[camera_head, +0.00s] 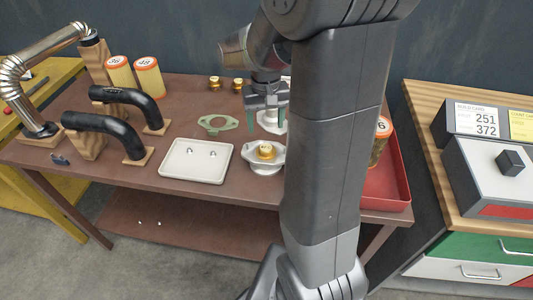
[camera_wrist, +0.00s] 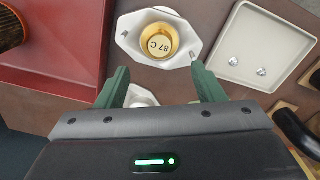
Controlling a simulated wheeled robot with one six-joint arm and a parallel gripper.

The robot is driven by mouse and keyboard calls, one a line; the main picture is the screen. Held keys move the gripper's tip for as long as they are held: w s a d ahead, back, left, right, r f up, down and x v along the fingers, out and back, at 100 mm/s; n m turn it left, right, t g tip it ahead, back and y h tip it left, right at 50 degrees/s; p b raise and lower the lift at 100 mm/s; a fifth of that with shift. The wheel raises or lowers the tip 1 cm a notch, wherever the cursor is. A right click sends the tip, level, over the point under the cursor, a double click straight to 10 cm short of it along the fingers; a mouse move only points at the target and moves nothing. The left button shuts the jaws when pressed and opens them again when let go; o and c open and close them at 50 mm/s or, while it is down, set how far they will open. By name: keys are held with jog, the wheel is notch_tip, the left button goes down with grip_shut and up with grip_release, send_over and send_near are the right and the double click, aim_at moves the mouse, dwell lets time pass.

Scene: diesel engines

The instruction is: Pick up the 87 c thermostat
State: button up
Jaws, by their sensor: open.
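The 87 c thermostat (camera_wrist: 161,42) is a gold round piece with a pale top marked "87 C". It sits in a light grey housing (camera_wrist: 133,24) with bolt ears. In the head view the gold thermostat (camera_head: 266,150) and its housing (camera_head: 266,168) stand near the table's front edge, right of a white tray. My gripper (camera_head: 266,122) is over the table behind them, fingers pointing down. In the wrist view the green fingers of my gripper (camera_wrist: 161,78) are apart with nothing held, and the thermostat lies beyond their tips.
A second pale metal part (camera_head: 270,127) stands below my gripper. Two more brass pieces (camera_head: 238,85) are at the back. A white tray (camera_head: 196,175) with two screws, a green gasket (camera_head: 217,125), black hoses (camera_head: 110,130) and a red tray (camera_head: 397,185) flank the spot. My arm hides part of the table.

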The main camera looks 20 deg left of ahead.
aim_at(266, 147)
notch_tip(266, 147, down, 9)
jog(key=shift+r+p, duration=0.15)
jog(key=shift+p, duration=0.2)
jog(key=shift+c, duration=0.2)
jog(key=c, duration=1)
